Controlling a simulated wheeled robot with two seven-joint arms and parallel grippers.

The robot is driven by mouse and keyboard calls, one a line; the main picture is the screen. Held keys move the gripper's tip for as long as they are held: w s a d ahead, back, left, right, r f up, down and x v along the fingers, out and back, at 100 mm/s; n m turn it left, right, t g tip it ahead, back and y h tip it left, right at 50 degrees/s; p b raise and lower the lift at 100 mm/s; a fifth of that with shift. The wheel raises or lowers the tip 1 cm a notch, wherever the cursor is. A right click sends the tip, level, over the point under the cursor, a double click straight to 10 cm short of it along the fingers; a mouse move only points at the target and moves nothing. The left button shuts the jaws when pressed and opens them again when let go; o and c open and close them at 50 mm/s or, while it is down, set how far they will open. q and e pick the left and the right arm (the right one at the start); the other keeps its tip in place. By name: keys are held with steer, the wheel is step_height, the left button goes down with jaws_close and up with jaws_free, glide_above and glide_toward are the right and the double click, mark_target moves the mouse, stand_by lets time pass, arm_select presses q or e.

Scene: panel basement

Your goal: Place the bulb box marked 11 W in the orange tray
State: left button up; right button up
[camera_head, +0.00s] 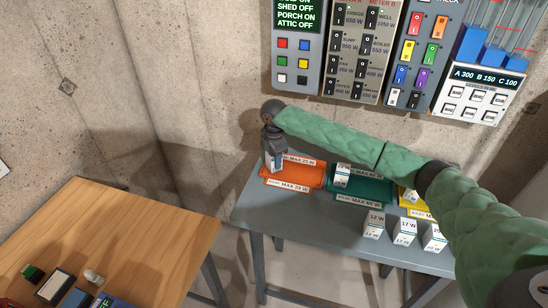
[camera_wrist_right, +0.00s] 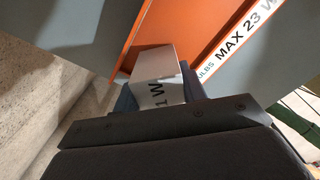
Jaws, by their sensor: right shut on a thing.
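My right gripper (camera_head: 274,152) is shut on a white bulb box (camera_head: 271,164), held at the left end of the orange tray (camera_head: 312,182). In the right wrist view the held box (camera_wrist_right: 158,68) sits between the fingers in front of the orange tray wall (camera_wrist_right: 195,22). A "W" and part of a "1" show on it; the full number is hidden. I cannot tell whether the box touches the tray floor. The tray's label reads MAX 23 W. My left gripper is not in view.
A teal tray (camera_head: 383,186) holds a box, and a yellow tray (camera_head: 432,211) also has one. Several boxes, including 12 W (camera_head: 374,226) and 17 W (camera_head: 405,231), stand at the front of the grey table (camera_head: 300,214). Switch panels (camera_head: 352,55) hang behind. A wooden table (camera_head: 120,235) is at left.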

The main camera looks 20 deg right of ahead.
steer(key=o, duration=1)
steer(key=shift+f, duration=0.1)
steer(key=shift+c, duration=0.2)
steer(key=shift+r, duration=0.3)
step_height(320, 180, up, 10)
steer(key=b, duration=0.4)
steer(key=shift+r+b, duration=0.15)
steer(key=shift+b, duration=0.25)
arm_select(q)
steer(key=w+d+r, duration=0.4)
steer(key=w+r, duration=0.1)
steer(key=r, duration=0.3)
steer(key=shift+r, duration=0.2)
arm_select(e)
steer(key=shift+r, duration=0.7)
